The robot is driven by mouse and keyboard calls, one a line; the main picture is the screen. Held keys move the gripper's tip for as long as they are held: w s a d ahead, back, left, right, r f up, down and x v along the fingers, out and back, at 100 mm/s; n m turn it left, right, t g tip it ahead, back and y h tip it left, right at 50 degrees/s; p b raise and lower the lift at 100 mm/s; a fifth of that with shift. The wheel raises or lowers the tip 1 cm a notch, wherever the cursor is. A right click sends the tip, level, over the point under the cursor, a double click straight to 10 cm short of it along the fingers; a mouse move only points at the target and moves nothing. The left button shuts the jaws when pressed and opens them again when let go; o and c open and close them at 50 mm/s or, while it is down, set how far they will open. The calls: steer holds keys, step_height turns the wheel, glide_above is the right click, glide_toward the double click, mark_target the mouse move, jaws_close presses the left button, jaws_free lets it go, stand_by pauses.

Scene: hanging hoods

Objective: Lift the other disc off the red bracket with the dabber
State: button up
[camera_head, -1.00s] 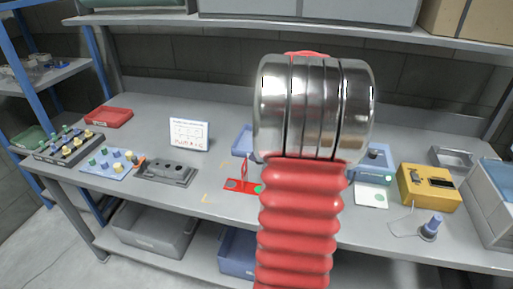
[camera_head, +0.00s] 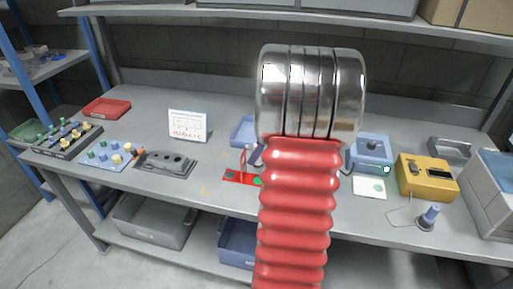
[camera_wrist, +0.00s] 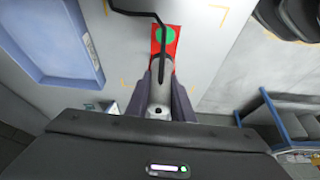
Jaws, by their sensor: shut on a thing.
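The red bracket (camera_head: 243,178) lies on the bench left of my arm, with a thin red upright. It carries a green disc (camera_head: 257,181) at its right and a grey patch (camera_head: 230,174) at its left. In the wrist view the red bracket (camera_wrist: 174,49) and green disc (camera_wrist: 165,34) lie beyond my fingertips. My gripper (camera_wrist: 161,85) is shut on a pale grey cylindrical thing, apparently the dabber (camera_wrist: 159,100). A dark curved line crosses in front of it. In the head view my arm hides most of my gripper (camera_head: 257,154).
A blue tray (camera_head: 242,131) stands behind the bracket. A blue device (camera_head: 371,152), a white card (camera_head: 369,187) and a yellow box (camera_head: 426,177) are to the right.

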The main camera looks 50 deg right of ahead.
steer(key=shift+f, duration=3.5)
steer(key=shift+s, duration=0.2)
steer(key=shift+f, duration=0.1)
steer(key=shift+r, duration=3.55)
